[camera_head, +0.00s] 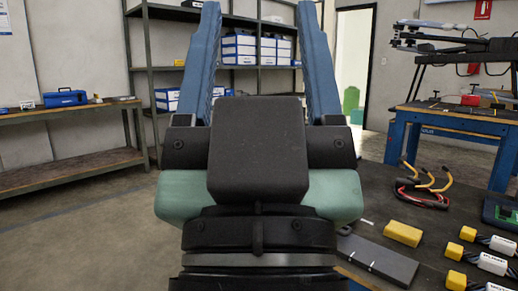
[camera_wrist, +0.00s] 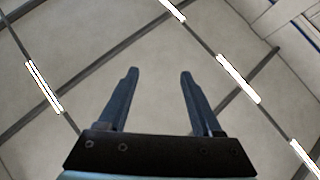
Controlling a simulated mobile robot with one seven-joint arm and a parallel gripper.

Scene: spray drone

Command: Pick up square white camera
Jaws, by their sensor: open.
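My gripper (camera_head: 258,8) fills the middle of the head view, close to the camera, with its two blue fingers spread apart and pointing up. The fingers also show in the wrist view (camera_wrist: 159,72), apart with nothing between them. No square white camera can be made out in either view. Part of the table at the right is hidden behind my arm and gripper.
A blue workbench (camera_head: 450,118) stands behind. The wrist view shows the ceiling and lights (camera_wrist: 238,79).

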